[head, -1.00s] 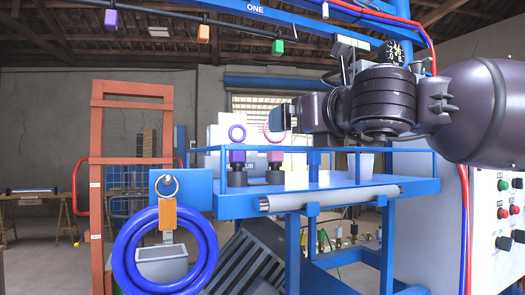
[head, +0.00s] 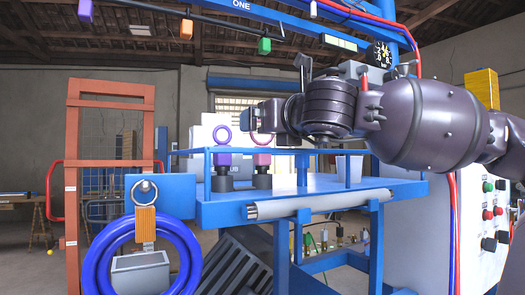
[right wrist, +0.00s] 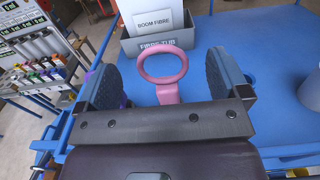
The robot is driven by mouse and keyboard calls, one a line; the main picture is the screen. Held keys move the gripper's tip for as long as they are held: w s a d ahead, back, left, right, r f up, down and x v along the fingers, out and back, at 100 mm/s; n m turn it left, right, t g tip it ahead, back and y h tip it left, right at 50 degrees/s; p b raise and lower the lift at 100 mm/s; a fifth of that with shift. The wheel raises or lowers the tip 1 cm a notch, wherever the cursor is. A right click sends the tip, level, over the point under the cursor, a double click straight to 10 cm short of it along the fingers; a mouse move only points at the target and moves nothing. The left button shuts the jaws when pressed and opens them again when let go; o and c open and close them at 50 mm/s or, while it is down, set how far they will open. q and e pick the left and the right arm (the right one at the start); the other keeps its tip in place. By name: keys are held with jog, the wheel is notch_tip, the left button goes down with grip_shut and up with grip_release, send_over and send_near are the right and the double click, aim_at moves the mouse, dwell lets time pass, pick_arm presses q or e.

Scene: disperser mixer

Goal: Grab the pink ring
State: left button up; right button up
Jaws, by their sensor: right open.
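The pink ring (head: 262,144) stands upright on a pink block (head: 262,158) on the blue platform, right of a purple ring (head: 222,144) on its purple block. My right gripper (head: 250,119) reaches in from the right at the pink ring's height and partly covers the ring's upper part. In the right wrist view the pink ring (right wrist: 163,80) shows between the two fingers of my right gripper (right wrist: 162,64). The gripper is open, with clear gaps on both sides of the ring. My left gripper is not in view.
A grey tub (right wrist: 168,42) with a white label stands on the blue platform (right wrist: 240,100) beyond the ring. A blue rail (head: 300,153) runs around the platform. A large blue hose coil (head: 97,262) hangs at the front left. A white cup (head: 350,165) stands to the right.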

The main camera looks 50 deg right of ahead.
jog(key=x, duration=0.5)
dwell(0.3)
jog(key=c, duration=1.3)
